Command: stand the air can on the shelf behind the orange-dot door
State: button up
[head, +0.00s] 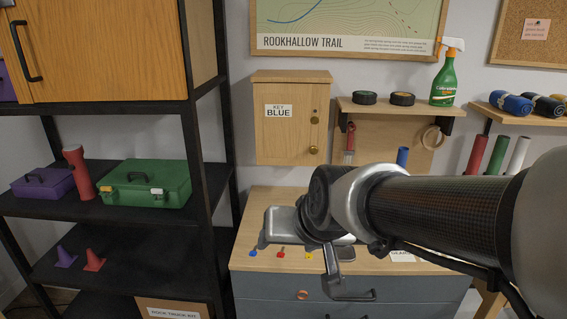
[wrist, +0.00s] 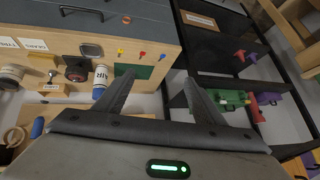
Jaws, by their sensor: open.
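The air can (wrist: 101,82), white with a blue end and the letters AIR, stands on the wooden worktop in the wrist view. In the head view my arm hides it. My gripper (head: 299,257) is open over the front left of the worktop; in the wrist view its fingers (wrist: 160,78) have nothing between them, and the can is outside them, left of the left finger. An orange dot (head: 303,295) marks the grey front (head: 262,302) below the worktop, which has a dark handle. It also shows in the wrist view (wrist: 126,20). The front looks shut; no shelf behind it is visible.
Blue (head: 253,253), red (head: 281,253) and yellow (head: 309,256) keys lie along the worktop's front. A wooden KEY BLUE box (head: 285,140) hangs behind. A black rack (head: 216,190) with toolboxes stands left. Labelled items crowd the worktop near the can.

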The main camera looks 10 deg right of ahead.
jog(key=w+d+f+m+t+h+b, duration=0.2)
jog(key=w+d+f+m+h, duration=0.15)
jog(key=w+f, duration=0.45)
jog(key=w+d+f+m+t+h+b, duration=0.25)
jog(key=w+d+f, duration=0.3)
jog(key=f, duration=0.35)
jog(key=w+d+t+h, duration=0.1)
jog(key=w+d, duration=0.3)
jog(key=w, duration=0.1)
jog(key=w+d+n+t+h+b, duration=0.1)
jog(key=w+d, duration=0.3)
jog(key=w, duration=0.1)
jog(key=w+d+t+h, duration=0.1)
jog(key=w+d+h, duration=0.1)
jog(key=w+d, duration=0.2)
jog(key=shift+w+f+n, duration=0.1)
jog(key=shift+w+n, duration=0.3)
jog(key=c, duration=1.4)
